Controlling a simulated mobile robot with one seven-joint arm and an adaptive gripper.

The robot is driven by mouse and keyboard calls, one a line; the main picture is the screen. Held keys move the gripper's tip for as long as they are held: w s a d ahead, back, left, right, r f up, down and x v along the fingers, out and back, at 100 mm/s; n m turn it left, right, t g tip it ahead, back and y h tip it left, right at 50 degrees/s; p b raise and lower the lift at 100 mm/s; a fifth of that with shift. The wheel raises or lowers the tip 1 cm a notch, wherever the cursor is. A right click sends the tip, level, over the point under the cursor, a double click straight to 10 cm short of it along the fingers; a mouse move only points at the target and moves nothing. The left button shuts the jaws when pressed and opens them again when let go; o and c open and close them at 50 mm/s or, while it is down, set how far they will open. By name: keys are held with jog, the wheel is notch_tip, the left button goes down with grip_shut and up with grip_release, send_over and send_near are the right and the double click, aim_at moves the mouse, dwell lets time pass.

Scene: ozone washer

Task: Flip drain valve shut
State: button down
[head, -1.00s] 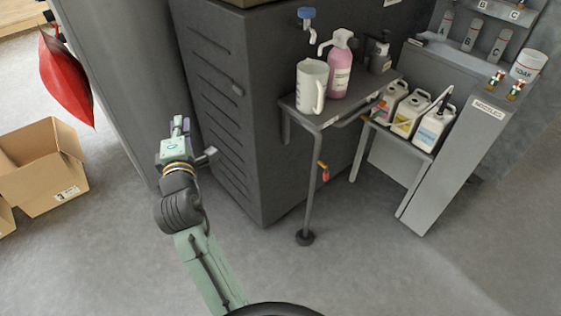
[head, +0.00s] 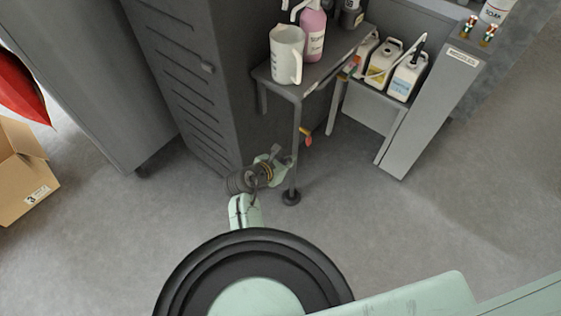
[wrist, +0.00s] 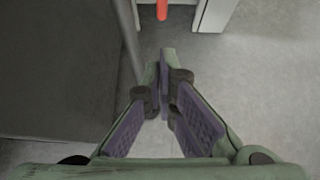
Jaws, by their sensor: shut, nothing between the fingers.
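The drain valve's orange-red handle (head: 306,137) hangs below the small grey table, beside its front leg. Its tip also shows at the top edge of the wrist view (wrist: 162,10), pointing down the picture; the valve body is out of that view. My gripper (head: 279,155) is low by the table leg, to the left of and a little below the handle in the head view. In the wrist view my gripper (wrist: 165,72) has its fingers together and empty, with the handle apart from them and beyond their tips.
The table (head: 262,72) carries a white jug (head: 286,52) and a pink bottle (head: 311,34). Its front leg (head: 296,150) stands close to my gripper. A dark cabinet (head: 180,75) is on the left. A shelf with several canisters is on the right. Floor in front is clear.

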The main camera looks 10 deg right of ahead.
jog(key=w+d, duration=0.2)
jog(key=d, duration=0.1)
jog(key=w+d+p, duration=0.1)
jog(key=shift+w+d+f, duration=0.25)
jog(key=shift+w, duration=0.1)
jog(key=shift+f+b, duration=0.2)
jog(key=shift+b, duration=0.3)
